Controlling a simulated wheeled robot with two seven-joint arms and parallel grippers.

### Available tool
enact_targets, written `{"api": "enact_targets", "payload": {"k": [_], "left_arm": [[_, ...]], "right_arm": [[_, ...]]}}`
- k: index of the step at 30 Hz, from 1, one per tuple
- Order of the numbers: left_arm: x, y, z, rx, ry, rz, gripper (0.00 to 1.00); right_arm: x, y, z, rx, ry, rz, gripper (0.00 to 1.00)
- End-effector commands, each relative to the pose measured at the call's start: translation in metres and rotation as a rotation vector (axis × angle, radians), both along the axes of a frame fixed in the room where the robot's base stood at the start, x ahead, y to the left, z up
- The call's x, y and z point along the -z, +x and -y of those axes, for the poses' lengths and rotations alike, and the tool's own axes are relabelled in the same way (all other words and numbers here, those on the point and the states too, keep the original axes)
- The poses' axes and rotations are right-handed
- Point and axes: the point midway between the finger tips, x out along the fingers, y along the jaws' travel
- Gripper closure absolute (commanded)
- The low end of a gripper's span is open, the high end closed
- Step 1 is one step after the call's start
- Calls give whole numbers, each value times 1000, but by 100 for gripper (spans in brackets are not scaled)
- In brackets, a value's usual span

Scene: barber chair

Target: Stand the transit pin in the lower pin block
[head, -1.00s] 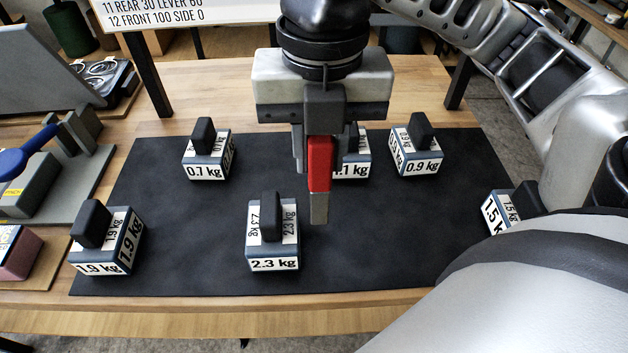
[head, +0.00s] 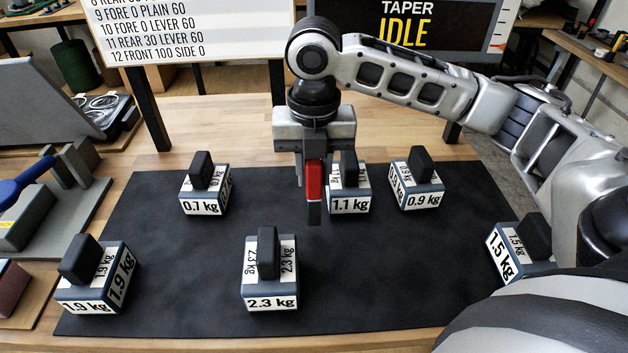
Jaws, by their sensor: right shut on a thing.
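The transit pin (head: 314,190), red with a grey metal lower end, hangs upright in the head view. My right gripper (head: 313,158) is shut on its upper part and holds it over the far middle of the black mat (head: 370,250), apparently above the surface. The pin is just left of the 1.1 kg block and partly in front of it. I cannot make out the lower pin block in this view. My left gripper is not in view.
Labelled weight blocks stand on the mat, among them the 1.1 kg (head: 350,200), 0.9 kg (head: 418,185), 2.3 kg (head: 270,280), 1.9 kg (head: 95,285) and 1.5 kg (head: 520,252) ones. A grey fixture with a blue handle (head: 30,185) is at left. A taper screen (head: 400,25) stands behind.

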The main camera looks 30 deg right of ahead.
Motion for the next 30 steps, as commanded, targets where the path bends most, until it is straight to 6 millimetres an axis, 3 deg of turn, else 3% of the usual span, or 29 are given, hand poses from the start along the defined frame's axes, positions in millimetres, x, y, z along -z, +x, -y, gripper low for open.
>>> {"api": "enact_targets", "payload": {"k": [5,17,18,20,30], "left_arm": [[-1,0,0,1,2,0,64],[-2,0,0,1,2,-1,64],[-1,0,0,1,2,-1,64],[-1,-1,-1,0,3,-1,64],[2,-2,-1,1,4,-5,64]], "right_arm": [[22,-2,-1,-2,-1,-3,100],[27,-2,-1,-2,-1,-3,100],[28,-2,-1,-2,-1,-3,68],[28,-2,-1,-2,-1,-3,55],[24,-1,-1,-3,0,1,55]]}}
